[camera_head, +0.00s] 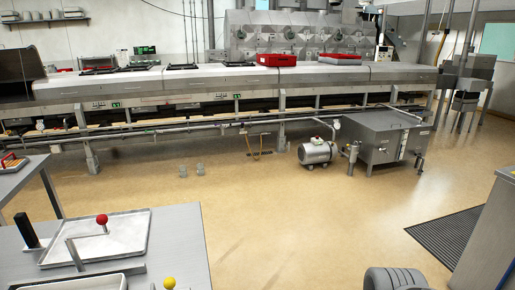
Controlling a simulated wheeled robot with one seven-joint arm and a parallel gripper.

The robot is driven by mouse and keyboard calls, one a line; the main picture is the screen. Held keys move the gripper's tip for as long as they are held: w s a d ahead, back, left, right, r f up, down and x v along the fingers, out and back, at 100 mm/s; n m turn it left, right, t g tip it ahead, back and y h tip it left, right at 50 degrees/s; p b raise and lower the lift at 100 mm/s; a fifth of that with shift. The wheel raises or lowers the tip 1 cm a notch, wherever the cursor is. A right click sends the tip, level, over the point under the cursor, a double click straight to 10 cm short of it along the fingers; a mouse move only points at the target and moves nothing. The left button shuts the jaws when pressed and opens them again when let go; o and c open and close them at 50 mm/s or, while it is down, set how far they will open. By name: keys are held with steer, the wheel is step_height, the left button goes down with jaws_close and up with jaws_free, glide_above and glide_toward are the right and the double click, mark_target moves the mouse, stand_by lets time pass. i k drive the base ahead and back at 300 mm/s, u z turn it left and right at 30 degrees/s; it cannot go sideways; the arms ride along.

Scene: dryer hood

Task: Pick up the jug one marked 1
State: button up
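Two small clear vessels stand close together on the tan floor in the head view, a left one (183,171) and a right one (200,169). They look like glass jugs or beakers, but they are too small to be sure. No mark 1 can be read on either, so I cannot tell which is jug one. My gripper is not in view.
A long steel machine (330,75) runs across the back. A motor (317,152) and steel tank (380,138) stand right of the vessels. A steel table (185,235) with a tray (135,240) is front left. The middle floor is clear.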

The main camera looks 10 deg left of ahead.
mark_target(201, 166)
steer(key=i, duration=3.75)
steer(key=u, duration=2.5)
steer(key=i, duration=8.2)
steer(key=z, duration=3.25)
